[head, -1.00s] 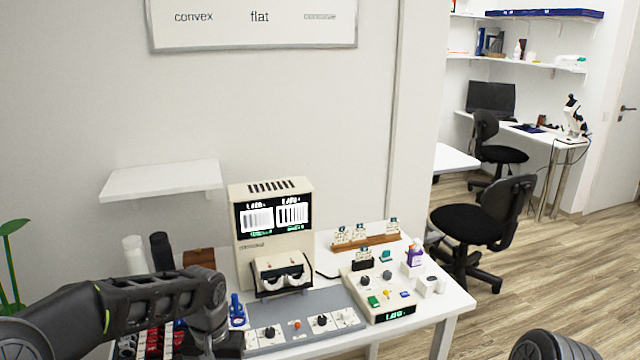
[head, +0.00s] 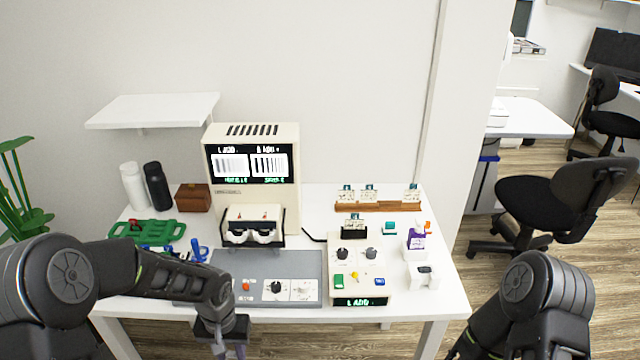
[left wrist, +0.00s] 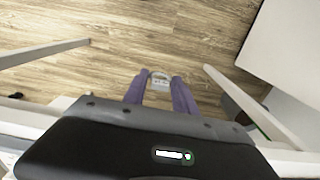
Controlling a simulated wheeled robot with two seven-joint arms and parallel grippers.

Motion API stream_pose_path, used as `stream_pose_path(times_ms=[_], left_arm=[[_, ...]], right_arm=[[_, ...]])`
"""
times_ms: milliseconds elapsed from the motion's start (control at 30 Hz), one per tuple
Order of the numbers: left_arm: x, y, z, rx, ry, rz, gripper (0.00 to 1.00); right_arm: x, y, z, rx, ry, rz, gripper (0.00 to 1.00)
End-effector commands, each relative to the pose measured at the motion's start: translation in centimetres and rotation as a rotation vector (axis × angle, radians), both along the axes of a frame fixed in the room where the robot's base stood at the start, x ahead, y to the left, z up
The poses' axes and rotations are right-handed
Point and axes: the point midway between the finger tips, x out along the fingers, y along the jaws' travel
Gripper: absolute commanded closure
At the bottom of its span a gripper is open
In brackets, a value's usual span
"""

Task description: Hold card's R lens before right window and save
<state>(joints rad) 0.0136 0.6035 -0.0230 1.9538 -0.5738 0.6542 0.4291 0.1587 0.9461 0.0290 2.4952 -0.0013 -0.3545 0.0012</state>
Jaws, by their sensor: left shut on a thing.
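The cream eye-test machine (head: 251,200) stands at the back of the table, its screen (head: 249,163) showing two striped patches. Its two-window viewer (head: 253,226) is at the front. My left gripper (head: 226,350) is low in front of the table's front edge, partly cut off. In the left wrist view its fingers (left wrist: 158,92) are closed on a small pale grey piece (left wrist: 158,79), over the floor; its lettering is unreadable. Only my right arm shows; its gripper is outside the frame. The cream control box (head: 358,272) has knobs, coloured buttons and a green "L ADD" display.
Small cards stand in a wooden rack (head: 378,206), and one in a black holder (head: 354,234). A green tray (head: 150,230), bottles and a purple-and-white item (head: 416,240) are around. A white shelf (head: 150,110) hangs above left.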

Motion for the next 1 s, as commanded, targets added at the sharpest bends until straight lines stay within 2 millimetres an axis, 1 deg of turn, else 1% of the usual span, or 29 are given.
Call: stream_pose_path(times_ms=[167,733,867,967,1000], left_arm=[[0.8,-0.4,-0.1,0.0,0.0,0.007,1.0],[0.9,-0.4,0.2,-0.001,-0.001,0.011,1.0],[1.9,-0.3,1.8,-0.013,-0.005,0.019,1.0],[3.2,-0.3,4.1,-0.03,-0.006,0.026,1.0],[3.9,-0.3,5.3,-0.039,-0.006,0.03,1.0]], right_arm=[[0.0,0.0,0.0,0.0,0.001,0.001,1.0],[0.0,0.0,0.1,0.0,0.001,0.0,1.0],[0.0,0.0,0.6,-0.001,0.001,0.0,1.0],[-0.1,0.0,1.2,-0.002,0.002,0.001,1.0],[-0.1,0.0,1.5,-0.001,0.003,0.0,1.0]])
